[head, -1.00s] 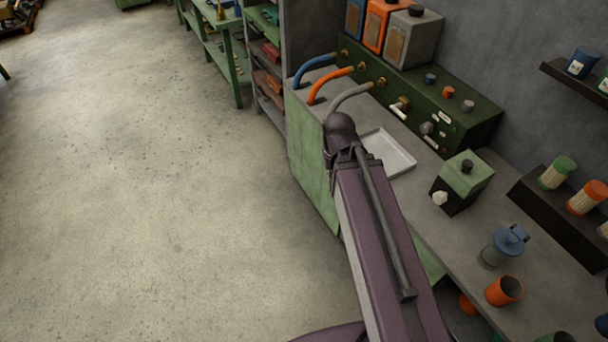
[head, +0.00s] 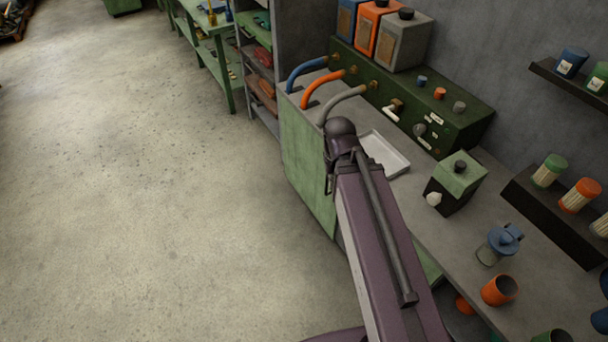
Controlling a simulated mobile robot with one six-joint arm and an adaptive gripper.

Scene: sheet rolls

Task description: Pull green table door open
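The green table door (head: 306,165) is a flat green panel on the front of the grey-topped table (head: 408,205), near its left end. It looks about flush with the table front; my arm hides its right part, so I cannot tell whether there is a gap. My purple arm reaches up from the bottom of the head view to a dark rounded joint in front of the table edge. A small dark part of my arm's end (head: 330,178) shows beside the door's right side. The fingers are not distinguishable, and contact with the door cannot be seen.
A white tray (head: 398,168), a green-topped box (head: 462,173), a blue-lidded jar (head: 497,246) and an orange cup (head: 499,290) stand on the table. Blue, orange and grey curved pipes (head: 345,102) rise at its left end. Open concrete floor (head: 150,190) lies to the left.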

